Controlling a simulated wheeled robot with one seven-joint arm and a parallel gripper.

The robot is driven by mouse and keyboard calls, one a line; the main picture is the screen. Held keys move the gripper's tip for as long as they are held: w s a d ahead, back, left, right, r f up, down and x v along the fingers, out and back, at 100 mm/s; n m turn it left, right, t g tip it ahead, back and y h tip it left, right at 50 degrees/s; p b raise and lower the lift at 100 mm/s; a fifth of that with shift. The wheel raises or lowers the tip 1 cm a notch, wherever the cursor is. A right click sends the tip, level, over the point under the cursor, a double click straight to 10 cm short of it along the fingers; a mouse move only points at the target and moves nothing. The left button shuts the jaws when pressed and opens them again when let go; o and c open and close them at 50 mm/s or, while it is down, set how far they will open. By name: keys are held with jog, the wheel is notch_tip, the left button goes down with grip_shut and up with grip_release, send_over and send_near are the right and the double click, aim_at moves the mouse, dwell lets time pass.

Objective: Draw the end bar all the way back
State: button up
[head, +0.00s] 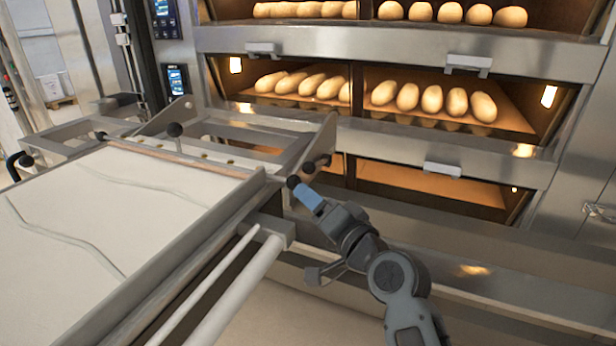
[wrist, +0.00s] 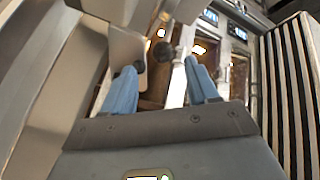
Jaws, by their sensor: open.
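The end bar (head: 185,158) crosses the far end of the loader's pale cloth bed (head: 110,215), with a brownish strip along it. Dark round knobs stand near it, one upright at its middle (head: 175,130) and one by its right end (head: 293,182). My gripper (head: 305,190) is at this right end, close to the knob. In the wrist view my gripper (wrist: 160,75) has its two blue fingers apart, with dark knobs (wrist: 162,52) showing between and beyond them. Nothing is held. I cannot tell whether a finger touches a knob or the bar.
The deck oven (head: 400,45) stands behind, with loaves on its upper decks. The lower deck (head: 430,190) looks empty. The loader's side rail (head: 235,285) runs left of my arm. Open floor lies below my arm.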

aim_at(294, 184)
jog(key=x, duration=0.8)
jog(key=shift+w+r, duration=0.1)
jog(key=shift+r, duration=0.1)
grip_shut()
dwell(0.4)
